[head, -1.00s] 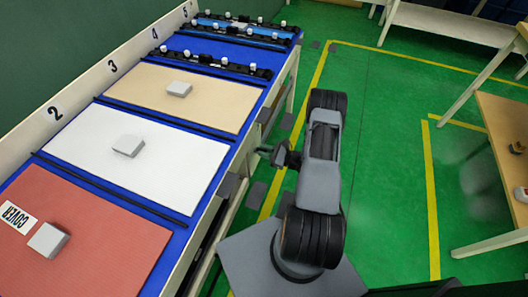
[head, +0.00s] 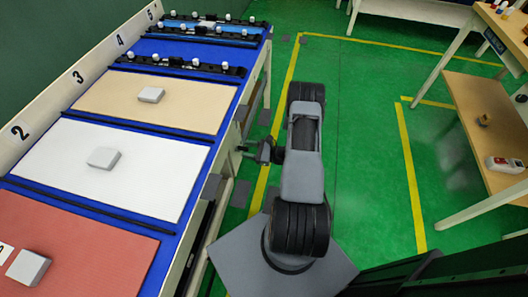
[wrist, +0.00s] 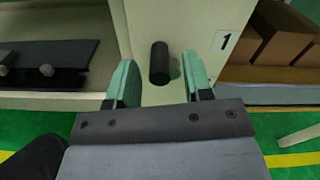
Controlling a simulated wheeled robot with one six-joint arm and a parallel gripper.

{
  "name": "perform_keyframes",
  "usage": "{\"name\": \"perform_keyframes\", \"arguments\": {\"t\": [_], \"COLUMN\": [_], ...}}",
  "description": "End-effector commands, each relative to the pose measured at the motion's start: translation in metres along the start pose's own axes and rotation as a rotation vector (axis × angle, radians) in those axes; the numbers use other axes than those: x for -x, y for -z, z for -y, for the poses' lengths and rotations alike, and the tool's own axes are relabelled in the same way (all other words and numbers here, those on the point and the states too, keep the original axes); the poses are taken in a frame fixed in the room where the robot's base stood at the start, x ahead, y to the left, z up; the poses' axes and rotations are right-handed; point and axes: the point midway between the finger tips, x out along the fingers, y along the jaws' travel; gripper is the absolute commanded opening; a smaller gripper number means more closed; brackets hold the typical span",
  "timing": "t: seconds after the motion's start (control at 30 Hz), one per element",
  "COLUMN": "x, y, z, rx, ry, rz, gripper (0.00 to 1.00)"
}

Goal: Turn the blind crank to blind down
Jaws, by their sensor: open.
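In the wrist view my gripper (wrist: 158,82) has its two teal fingers spread apart. A dark round handle (wrist: 159,60) shows between the fingertips, in front of a pale panel (wrist: 206,18) marked "1". No finger visibly presses on it. I cannot tell for sure that it belongs to the blind crank. No blind can be made out. In the head view my gripper (head: 259,152) is small and dark, close to the right side of the long blue bench (head: 195,208); its fingers are hard to see there.
The bench carries a red board (head: 85,243), a white board (head: 135,172) and a tan board (head: 175,102), each with a grey block. Black racks lie at its far end. A wooden shelf (head: 470,98) stands at right.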

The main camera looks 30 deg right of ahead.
Motion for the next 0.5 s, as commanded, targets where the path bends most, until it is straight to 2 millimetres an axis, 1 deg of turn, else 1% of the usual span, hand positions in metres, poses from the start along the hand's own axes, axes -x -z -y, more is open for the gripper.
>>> {"name": "perform_keyframes", "arguments": {"t": [0.03, 0.3, 0.5], "x": [0.010, 0.066, 0.100], "y": [0.000, 0.000, 0.000], "z": [0.001, 0.001, 0.000], "rx": [0.000, 0.001, 0.002], "ry": [0.005, 0.007, 0.005], "rz": [-0.001, -0.001, -0.001], "gripper": [0.46, 0.46, 0.46]}}
